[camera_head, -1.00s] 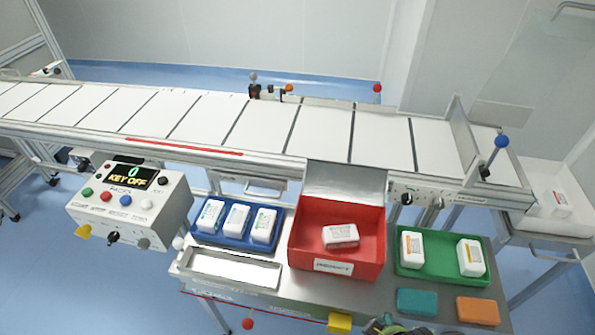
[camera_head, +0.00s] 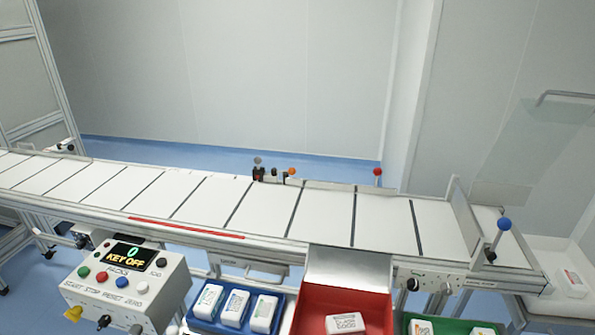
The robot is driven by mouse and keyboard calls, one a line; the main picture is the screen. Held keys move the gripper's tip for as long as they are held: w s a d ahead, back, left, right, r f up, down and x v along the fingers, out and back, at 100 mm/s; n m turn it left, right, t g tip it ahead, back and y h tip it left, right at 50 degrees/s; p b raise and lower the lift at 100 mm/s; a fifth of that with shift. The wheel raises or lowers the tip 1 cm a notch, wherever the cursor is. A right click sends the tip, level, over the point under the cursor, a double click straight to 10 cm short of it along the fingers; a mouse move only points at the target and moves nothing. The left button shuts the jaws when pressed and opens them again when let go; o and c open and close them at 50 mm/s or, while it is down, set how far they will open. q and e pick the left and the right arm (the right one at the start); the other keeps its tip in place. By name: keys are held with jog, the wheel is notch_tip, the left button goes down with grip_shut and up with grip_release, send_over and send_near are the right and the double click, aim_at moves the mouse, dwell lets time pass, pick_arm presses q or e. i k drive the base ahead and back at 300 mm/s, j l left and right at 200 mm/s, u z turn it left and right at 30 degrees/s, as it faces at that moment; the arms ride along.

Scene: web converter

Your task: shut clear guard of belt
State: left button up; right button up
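The belt (camera_head: 270,207) is a long conveyor of pale panels with dark cross lines, running across the view. A clear panel (camera_head: 545,150), which looks like the guard, stands raised and tilted above the belt's right end. It has a grey bar handle (camera_head: 570,96) along its top edge. The panel is see-through and its edges are faint, and I cannot tell where it is hinged. Neither of my grippers is in view.
A control box (camera_head: 130,280) reading "KEY OFF" stands at lower left. A blue tray (camera_head: 205,326) of white packs, a red bin (camera_head: 365,300) and a green tray (camera_head: 408,320) sit in front. A blue-knobbed lever (camera_head: 504,224) stands at the belt's right end.

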aim_at(575, 94)
jog(key=z, duration=1.5)
